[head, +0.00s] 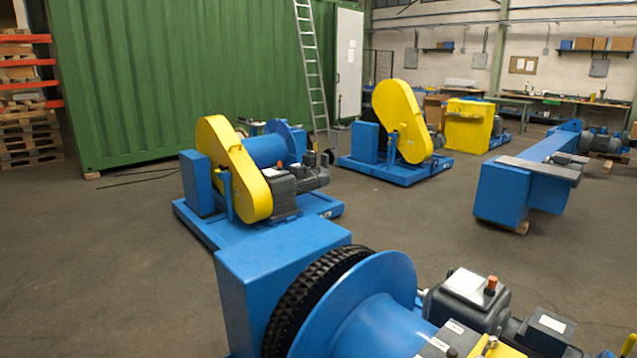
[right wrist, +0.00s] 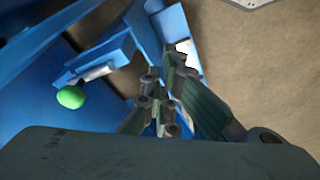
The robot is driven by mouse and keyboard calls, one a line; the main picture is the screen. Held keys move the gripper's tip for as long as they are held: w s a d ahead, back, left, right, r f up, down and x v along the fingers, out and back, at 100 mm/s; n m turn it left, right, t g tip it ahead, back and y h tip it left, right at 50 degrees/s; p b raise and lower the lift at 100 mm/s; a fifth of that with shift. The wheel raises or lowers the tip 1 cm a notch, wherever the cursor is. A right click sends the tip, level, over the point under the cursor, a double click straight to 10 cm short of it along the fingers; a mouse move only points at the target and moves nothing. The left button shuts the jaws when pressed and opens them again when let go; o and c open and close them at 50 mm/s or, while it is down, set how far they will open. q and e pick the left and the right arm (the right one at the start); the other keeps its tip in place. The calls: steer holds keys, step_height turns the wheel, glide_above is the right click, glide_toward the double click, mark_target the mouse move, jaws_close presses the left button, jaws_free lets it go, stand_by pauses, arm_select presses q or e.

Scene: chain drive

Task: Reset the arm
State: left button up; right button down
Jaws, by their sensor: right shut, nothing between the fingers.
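My right gripper (right wrist: 172,70) shows in the right wrist view, its dark fingers together with nothing between them. It is over blue metal parts, and I cannot tell whether it touches them. A green knob (right wrist: 71,97) on a blue machine part is to the left of the fingers. In the head view neither gripper shows. The near blue drive machine there has a blue drum flange (head: 365,310), a black chain (head: 300,305) and a grey motor unit (head: 468,295).
Two blue machines with yellow guards (head: 240,168) (head: 402,120) stand farther back. A blue beam (head: 530,175) stands at the right. A green container (head: 180,80) and a ladder (head: 312,70) are behind. Grey floor (head: 100,270) is clear at the left.

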steer(key=s+f, duration=0.3)
steer(key=f, duration=1)
steer(key=s+d+f+g, duration=0.2)
steer(key=s+d+f, duration=0.1)
steer(key=s+f, duration=1.2)
steer(key=shift+s+d+f, duration=0.15)
steer(key=shift+s+d, duration=0.05)
steer(key=shift+s, duration=0.85)
steer(key=c, duration=2.5)
jaws_free()
